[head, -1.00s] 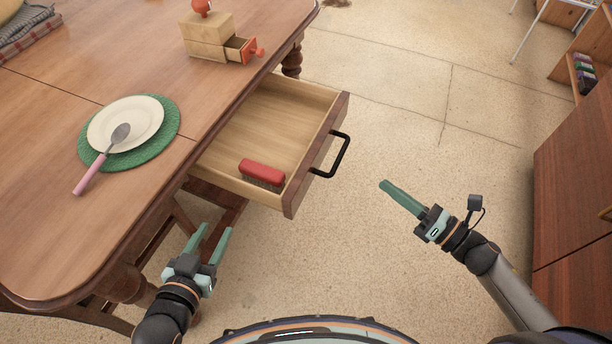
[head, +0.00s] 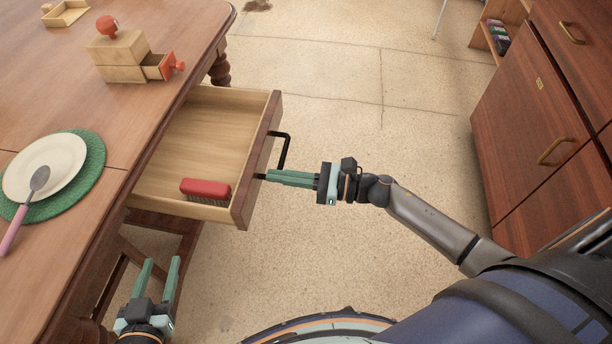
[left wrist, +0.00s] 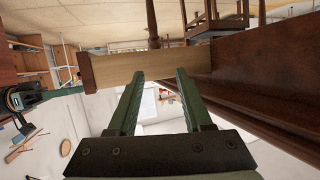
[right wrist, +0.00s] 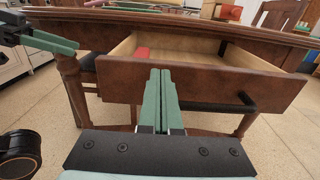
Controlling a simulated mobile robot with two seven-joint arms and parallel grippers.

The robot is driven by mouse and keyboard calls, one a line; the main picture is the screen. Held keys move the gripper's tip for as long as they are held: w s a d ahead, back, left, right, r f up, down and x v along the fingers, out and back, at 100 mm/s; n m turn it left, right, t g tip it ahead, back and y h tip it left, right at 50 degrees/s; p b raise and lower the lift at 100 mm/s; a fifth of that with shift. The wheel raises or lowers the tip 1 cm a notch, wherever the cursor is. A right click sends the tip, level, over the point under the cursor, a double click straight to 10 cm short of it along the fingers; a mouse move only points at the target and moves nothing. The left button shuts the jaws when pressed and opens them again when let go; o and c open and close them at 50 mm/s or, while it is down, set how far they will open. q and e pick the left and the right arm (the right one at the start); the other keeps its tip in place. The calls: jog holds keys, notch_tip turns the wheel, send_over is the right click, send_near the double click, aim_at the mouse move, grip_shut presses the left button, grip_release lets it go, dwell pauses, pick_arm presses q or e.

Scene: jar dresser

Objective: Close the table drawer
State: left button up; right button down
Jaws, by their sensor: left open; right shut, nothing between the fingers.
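The wooden table drawer (head: 257,160) is pulled out from the table (head: 130,150), with a black handle (head: 284,150) on its front. A red brush (head: 205,190) lies inside the drawer. My right gripper (head: 268,177) is shut and empty, its fingertips at the drawer front near the handle's lower end; I cannot tell whether they touch. In the right wrist view the drawer front (right wrist: 200,85) is straight ahead of the fingers. My left gripper (head: 160,262) is open and empty, below the drawer's near side. The left wrist view shows the drawer's side (left wrist: 135,68) beyond its fingers.
On the table are a white plate (head: 62,160) on a green mat (head: 85,187), a spoon (head: 20,212) and a small wooden box (head: 117,52) with its own little drawer out. A brown cabinet (head: 530,110) stands at right. The floor between is clear.

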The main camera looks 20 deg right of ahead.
jog(key=shift+x, duration=1.2)
pick_arm(q)
jog(key=shift+s+f, duration=0.1)
jog(key=shift+f, duration=0.1)
pick_arm(e)
jog(key=shift+a, duration=0.1)
pick_arm(q)
jog(key=shift+f, duration=0.1)
